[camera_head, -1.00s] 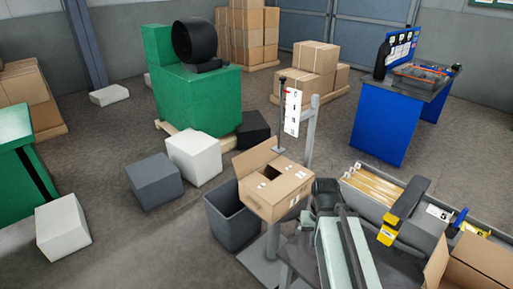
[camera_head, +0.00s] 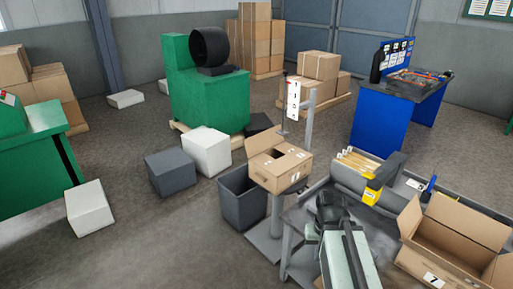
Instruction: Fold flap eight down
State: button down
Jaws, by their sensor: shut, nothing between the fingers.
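A cardboard box (camera_head: 283,172) sits on a grey stand, with one flap (camera_head: 263,140) upright at its back left and its top partly covered around a dark gap. A larger open box (camera_head: 448,262) with raised flaps is at the right front, with a number tag on its near side. I cannot read an eight on any flap. My gripper (camera_head: 331,203) is the dark end of my pale arm, low in the middle, right of the stand box and apart from it. It is shut and empty; its fingertips are hard to make out.
A grey bench (camera_head: 302,222) with a yellow and black device (camera_head: 375,190) and several tan strips lies at right. A dark bin (camera_head: 242,205) stands left of the stand. White and grey blocks and a green machine (camera_head: 208,100) are further left. Bare floor lies front left.

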aim_at(256, 143)
jog(key=u, duration=1.2)
jog(key=i, duration=1.9)
jog(key=u, duration=0.55)
jog(key=i, duration=1.2)
jog(key=z, duration=0.35)
